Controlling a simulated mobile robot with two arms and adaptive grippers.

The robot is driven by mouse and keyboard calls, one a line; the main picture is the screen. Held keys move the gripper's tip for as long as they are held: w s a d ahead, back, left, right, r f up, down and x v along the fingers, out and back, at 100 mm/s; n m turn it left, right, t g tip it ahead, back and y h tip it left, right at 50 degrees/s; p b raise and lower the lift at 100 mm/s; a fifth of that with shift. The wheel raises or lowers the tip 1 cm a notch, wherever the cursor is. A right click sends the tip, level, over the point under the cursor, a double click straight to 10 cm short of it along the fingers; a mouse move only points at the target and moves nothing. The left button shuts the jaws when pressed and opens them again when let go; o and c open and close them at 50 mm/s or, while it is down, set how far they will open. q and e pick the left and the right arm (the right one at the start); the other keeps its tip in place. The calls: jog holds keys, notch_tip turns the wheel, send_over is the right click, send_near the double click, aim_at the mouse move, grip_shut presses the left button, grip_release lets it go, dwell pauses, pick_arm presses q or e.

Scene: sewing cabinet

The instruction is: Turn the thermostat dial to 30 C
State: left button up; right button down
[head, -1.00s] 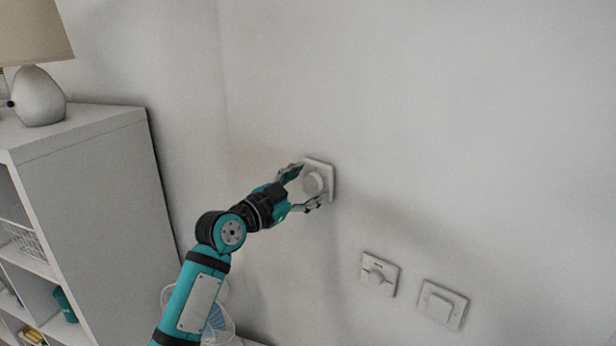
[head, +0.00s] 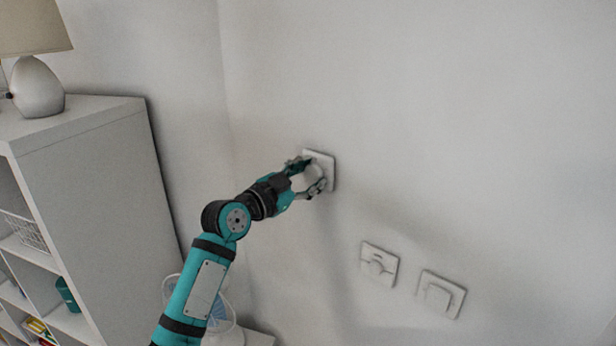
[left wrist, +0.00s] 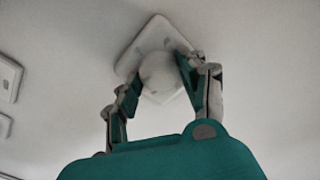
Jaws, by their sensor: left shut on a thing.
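The thermostat is a white square plate (head: 327,168) on the wall with a round white dial (head: 312,175) standing out from it. My left gripper (head: 308,176) is at the plate, its two fingers on either side of the dial and shut on it. In the left wrist view the dial (left wrist: 160,74) sits between the fingers (left wrist: 160,90), in front of the tilted plate (left wrist: 150,40). Any scale marks on the dial are too small to read. My right gripper is not in view.
Two more white wall fittings, one with a knob (head: 379,264) and one with a square rocker (head: 440,294), are at the lower right. A white shelf unit (head: 95,190) with a lamp (head: 37,88) stands at left. A fan (head: 218,312) is behind my arm.

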pick_arm(q)
jog(key=m+b, duration=0.2)
jog(key=b, duration=0.1)
jog(key=m+b, duration=0.2)
jog(key=b, duration=0.1)
jog(key=shift+f, duration=0.3)
jog(key=shift+m+b, duration=0.75)
jog(key=shift+m, duration=0.25)
jog(key=m, duration=0.2)
jog(key=shift+r+m+b, duration=0.15)
jog(key=shift+m+b, duration=0.15)
jog(key=shift+m, duration=0.9)
jog(key=shift+m+p, duration=0.6)
jog(key=shift+m, duration=0.3)
jog(key=m+p, duration=0.3)
jog(key=m, duration=0.1)
jog(key=shift+m, duration=0.3)
jog(key=m+p, duration=0.2)
jog(key=m, duration=0.1)
jog(key=shift+f+m+p, duration=0.2)
jog(key=shift+m+p, duration=0.2)
jog(key=shift+m, duration=0.6)
jog(key=shift+f+m+p, duration=0.15)
jog(key=shift+m+p, duration=0.25)
jog(key=shift+m, duration=0.6)
